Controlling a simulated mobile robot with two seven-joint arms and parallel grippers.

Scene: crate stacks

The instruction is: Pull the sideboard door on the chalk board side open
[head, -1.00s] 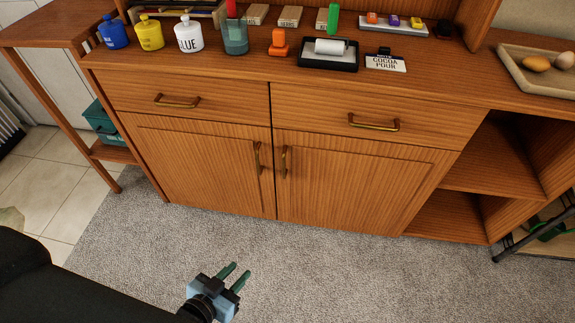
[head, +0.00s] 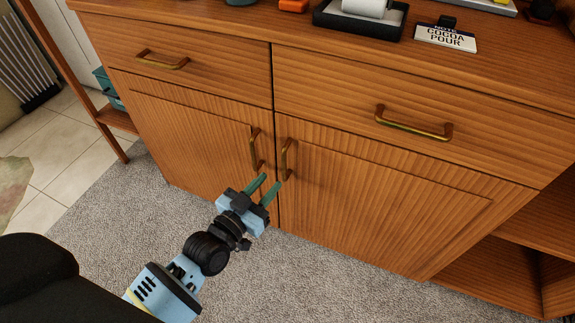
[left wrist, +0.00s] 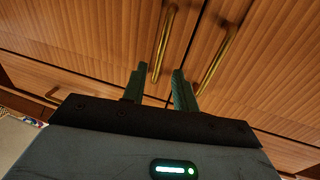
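The wooden sideboard (head: 180,100) has two closed doors below two drawers. The left door (head: 190,135) and right door (head: 370,200) each have an upright brass handle near the middle seam: the left handle (head: 254,150) and the right handle (head: 286,160). My left gripper (head: 270,184) is open, its green fingers just in front of the handles' lower ends. In the left wrist view, one handle (left wrist: 164,42) appears between the fingers; that view looks turned over, so this seems the right door's. I cannot tell whether it is touched. No chalk board shows. My right gripper is out of view.
The drawers carry brass handles, left (head: 162,60) and right (head: 412,124). A black tray (head: 360,25) and a cocoa sign (head: 445,37) stand on top. Open shelves (head: 520,240) are at the right. Grey carpet (head: 310,285) in front is clear.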

